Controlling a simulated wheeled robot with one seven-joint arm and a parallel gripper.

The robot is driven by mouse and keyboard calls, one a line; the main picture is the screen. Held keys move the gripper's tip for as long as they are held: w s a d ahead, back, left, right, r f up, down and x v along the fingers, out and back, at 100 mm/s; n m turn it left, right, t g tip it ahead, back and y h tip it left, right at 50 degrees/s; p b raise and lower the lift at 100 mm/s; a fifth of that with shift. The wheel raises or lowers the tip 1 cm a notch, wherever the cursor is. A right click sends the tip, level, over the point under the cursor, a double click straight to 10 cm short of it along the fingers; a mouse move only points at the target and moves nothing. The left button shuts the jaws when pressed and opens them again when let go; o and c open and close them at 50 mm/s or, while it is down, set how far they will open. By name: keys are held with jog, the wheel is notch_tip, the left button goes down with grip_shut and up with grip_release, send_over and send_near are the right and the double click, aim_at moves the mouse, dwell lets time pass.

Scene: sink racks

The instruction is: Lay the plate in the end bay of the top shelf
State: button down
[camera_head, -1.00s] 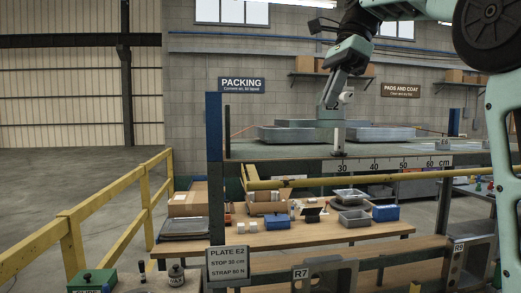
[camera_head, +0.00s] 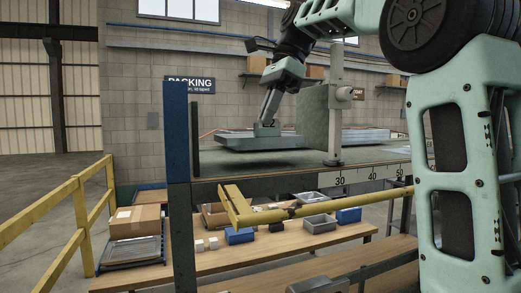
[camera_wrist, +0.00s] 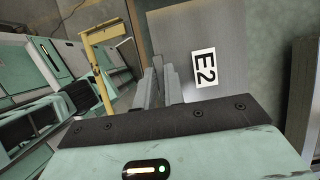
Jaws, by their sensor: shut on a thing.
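The grey plate (camera_head: 240,143), marked E2, is in my gripper (camera_head: 266,124), which is shut on its upright grip. It looks level and appears slightly above the top shelf (camera_head: 225,172), with a dark shadow beneath; contact is unclear. It lies between the blue end post (camera_head: 176,130) and an upright grey-green panel (camera_head: 314,115). In the wrist view the plate (camera_wrist: 180,40) shows its E2 label beside the gripper fingers (camera_wrist: 164,68). A stop post (camera_head: 335,120) stands near the 30 mark of the shelf's scale.
A yellow bar (camera_head: 330,203) with a bent end runs below the shelf's front edge. More grey plate material (camera_head: 365,136) lies right of the panel. A lower bench (camera_head: 215,262) holds boxes and trays. A yellow railing (camera_head: 60,215) stands at left.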

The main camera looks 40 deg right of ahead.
aim_at(273, 130)
jog(key=shift+f, duration=3.3)
jog(key=shift+f, duration=0.1)
jog(key=c, duration=1.5)
grip_release()
jog(key=v, duration=1.2)
